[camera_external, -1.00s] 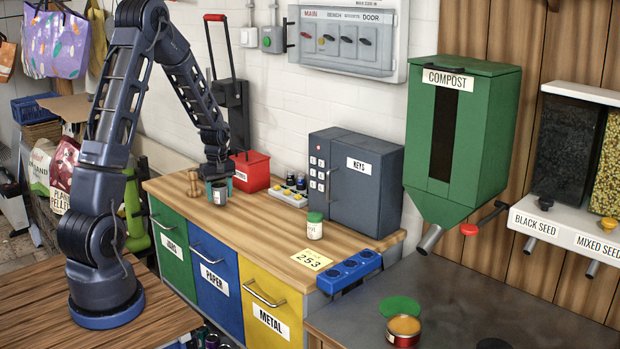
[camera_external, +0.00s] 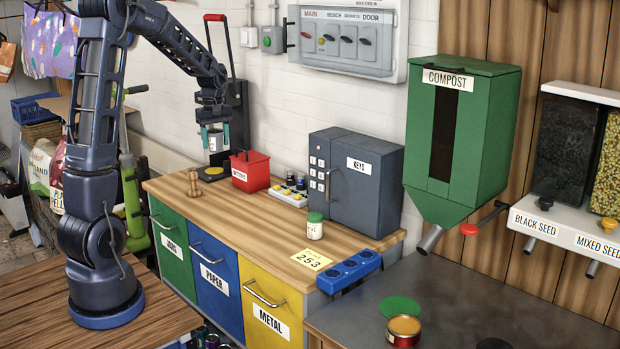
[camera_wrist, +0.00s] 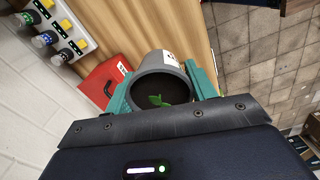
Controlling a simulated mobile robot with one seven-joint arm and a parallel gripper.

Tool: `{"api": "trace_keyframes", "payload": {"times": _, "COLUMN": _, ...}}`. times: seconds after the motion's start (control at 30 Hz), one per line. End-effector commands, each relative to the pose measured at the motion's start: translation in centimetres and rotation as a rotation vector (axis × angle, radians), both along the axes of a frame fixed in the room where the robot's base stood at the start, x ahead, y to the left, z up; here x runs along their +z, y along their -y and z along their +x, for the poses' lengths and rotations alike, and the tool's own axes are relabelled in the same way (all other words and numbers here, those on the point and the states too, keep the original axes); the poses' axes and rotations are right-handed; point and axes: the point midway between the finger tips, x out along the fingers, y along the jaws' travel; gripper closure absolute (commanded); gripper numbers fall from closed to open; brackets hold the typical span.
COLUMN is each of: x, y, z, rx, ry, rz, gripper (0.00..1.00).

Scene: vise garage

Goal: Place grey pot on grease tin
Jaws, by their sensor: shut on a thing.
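The grey pot (camera_external: 215,143) hangs upright in my gripper (camera_external: 215,135), above the back left of the wooden bench. In the wrist view the grey pot (camera_wrist: 160,67) shows its round rim, dark inside and a small green plant. The teal fingers of my gripper (camera_wrist: 162,88) are shut on it from both sides. A red tin with an orange top surface (camera_external: 404,330), which looks like the grease tin, stands on the dark grey counter at the lower right. No label on it is readable. My gripper is far from this tin.
The bench (camera_external: 240,215) holds a red box (camera_external: 250,172), a grey key cabinet (camera_external: 357,180), a green-capped jar (camera_external: 314,229) and a wooden peg (camera_external: 193,185). A green disc (camera_external: 402,306) lies behind the tin. The green compost hopper (camera_external: 460,140) hangs above the counter.

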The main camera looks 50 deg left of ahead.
Motion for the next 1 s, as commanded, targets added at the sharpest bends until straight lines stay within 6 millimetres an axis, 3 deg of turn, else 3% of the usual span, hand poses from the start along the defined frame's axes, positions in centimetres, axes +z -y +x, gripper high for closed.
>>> {"api": "trace_keyframes", "payload": {"times": 0.3, "x": 0.9, "y": 0.0, "z": 0.1, "rx": 0.0, "ry": 0.002, "rz": 0.001, "gripper": 0.7}}
{"api": "trace_keyframes", "payload": {"times": 0.57, "x": 5.5, "y": 0.0, "z": 0.1, "rx": -0.001, "ry": 0.005, "rz": 0.002, "gripper": 0.7}}
{"api": "trace_keyframes", "payload": {"times": 0.87, "x": 5.7, "y": 5.0, "z": 3.3, "rx": -0.112, "ry": -0.002, "rz": 0.002, "gripper": 0.7}}
{"api": "trace_keyframes", "payload": {"times": 1.0, "x": 5.8, "y": 8.9, "z": 5.5, "rx": -0.195, "ry": 0.0, "rz": 0.004, "gripper": 0.7}}
